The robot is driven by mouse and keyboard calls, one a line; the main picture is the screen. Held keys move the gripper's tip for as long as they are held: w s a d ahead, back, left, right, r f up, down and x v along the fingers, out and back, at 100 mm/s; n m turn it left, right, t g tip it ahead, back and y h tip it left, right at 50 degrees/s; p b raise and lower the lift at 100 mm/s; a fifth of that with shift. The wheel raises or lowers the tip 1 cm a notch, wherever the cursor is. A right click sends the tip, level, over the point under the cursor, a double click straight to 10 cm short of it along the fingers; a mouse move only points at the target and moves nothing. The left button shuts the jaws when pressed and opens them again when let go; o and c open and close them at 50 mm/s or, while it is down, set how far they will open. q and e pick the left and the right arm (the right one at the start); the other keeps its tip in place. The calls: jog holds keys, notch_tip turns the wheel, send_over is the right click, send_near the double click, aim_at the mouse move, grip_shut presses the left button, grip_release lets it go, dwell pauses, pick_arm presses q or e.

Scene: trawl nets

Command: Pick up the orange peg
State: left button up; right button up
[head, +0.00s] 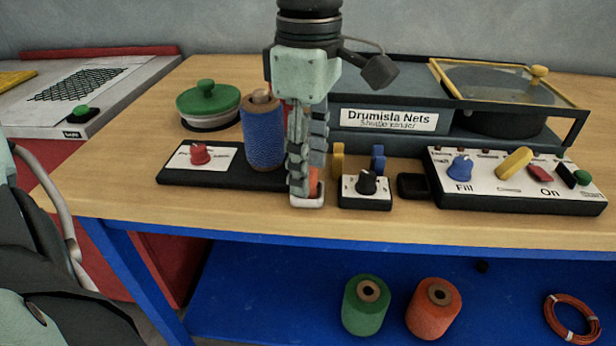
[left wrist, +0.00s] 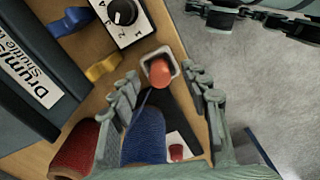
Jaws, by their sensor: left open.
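The orange peg (left wrist: 160,72) stands in a small white square holder (left wrist: 147,61) in the left wrist view. In the head view only a sliver of the peg (head: 314,188) shows behind my fingers, above the white holder (head: 306,202) near the table's front edge. My left gripper (head: 303,185) points down at the peg from above. Its fingers (left wrist: 162,76) are open, one on each side of the peg in the wrist view. I cannot tell whether either finger touches it. My right gripper is not in view.
A blue spool (head: 263,135) stands close left of my fingers on a black base with a red knob (head: 200,154). A dial box (head: 365,193) and yellow and blue clips stand close right. The control panel (head: 515,180) is farther right.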

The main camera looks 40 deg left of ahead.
pick_arm(q)
jog(key=shift+f, duration=0.7)
jog(key=c, duration=1)
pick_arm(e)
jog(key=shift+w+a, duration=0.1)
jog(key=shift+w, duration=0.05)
pick_arm(q)
jog(key=shift+r, duration=0.15)
notch_tip(320, 180, up, 4)
jog(key=shift+r, duration=0.1)
jog(key=shift+s+a+r+b, duration=0.2)
jog(key=shift+s+a+r, duration=0.7)
jog(key=shift+s, duration=0.9)
jog(key=shift+s+a+r+b, duration=0.15)
jog(key=shift+s+a+r, duration=0.4)
jog(key=shift+s+r, duration=1)
jog(key=shift+s+a+r+b, duration=0.2)
jog(key=shift+s+a+r, duration=0.55)
jog(key=shift+s, duration=1.3)
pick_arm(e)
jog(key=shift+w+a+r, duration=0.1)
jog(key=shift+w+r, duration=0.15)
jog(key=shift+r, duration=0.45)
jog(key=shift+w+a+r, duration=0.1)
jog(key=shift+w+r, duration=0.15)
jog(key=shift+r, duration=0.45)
pick_arm(q)
jog(key=shift+r, duration=0.1)
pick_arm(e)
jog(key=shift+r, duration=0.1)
